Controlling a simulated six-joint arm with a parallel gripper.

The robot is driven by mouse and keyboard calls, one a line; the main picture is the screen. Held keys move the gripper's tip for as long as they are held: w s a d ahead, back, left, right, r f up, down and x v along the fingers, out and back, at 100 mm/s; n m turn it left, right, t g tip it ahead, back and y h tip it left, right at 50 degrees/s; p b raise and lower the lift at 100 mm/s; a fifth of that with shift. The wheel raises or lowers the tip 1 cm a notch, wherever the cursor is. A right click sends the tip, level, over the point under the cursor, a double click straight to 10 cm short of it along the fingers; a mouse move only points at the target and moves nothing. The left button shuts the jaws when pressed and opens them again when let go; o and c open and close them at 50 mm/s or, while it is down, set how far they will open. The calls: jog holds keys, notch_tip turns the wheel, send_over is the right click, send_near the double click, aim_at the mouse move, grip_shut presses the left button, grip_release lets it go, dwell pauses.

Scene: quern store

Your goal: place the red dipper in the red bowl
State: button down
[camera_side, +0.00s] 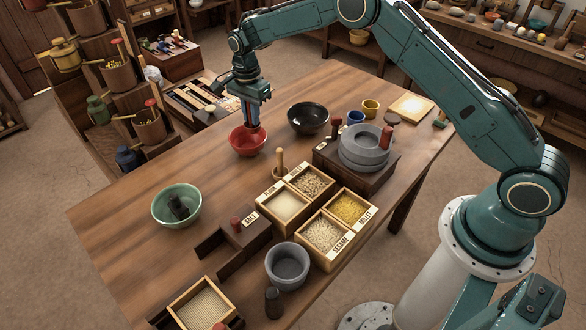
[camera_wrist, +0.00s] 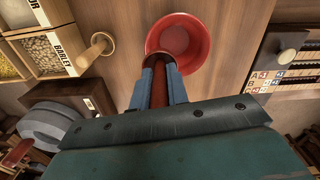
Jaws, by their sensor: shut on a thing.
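The red bowl (camera_side: 240,147) stands on the wooden table, left of the black bowl. In the wrist view the red bowl (camera_wrist: 199,42) lies just beyond my fingertips, and the visible part of its inside looks empty. My gripper (camera_side: 253,122) points down over the bowl. In the wrist view my gripper (camera_wrist: 159,72) is shut on a dark red-brown piece, the red dipper (camera_wrist: 159,88), between its blue-grey fingers. The dipper's end overlaps the bowl's near rim in that view. I cannot tell whether it touches the bowl.
A black bowl (camera_side: 308,119) stands right of the red one. A wooden peg (camera_side: 279,163), labelled grain boxes (camera_side: 262,203) and a stone quern (camera_side: 365,150) stand nearby. A green bowl (camera_side: 160,210) holds a dark object.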

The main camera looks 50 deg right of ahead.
aim_at(253, 128)
jog(key=shift+f, duration=1.7)
jog(key=shift+f, duration=0.6)
jog(key=c, duration=1.4)
grip_release()
jog(key=shift+o, duration=0.2)
jog(key=shift+r, duration=0.1)
notch_tip(253, 128, up, 12)
jog(key=shift+f, duration=0.15)
jog(key=shift+r, duration=0.7)
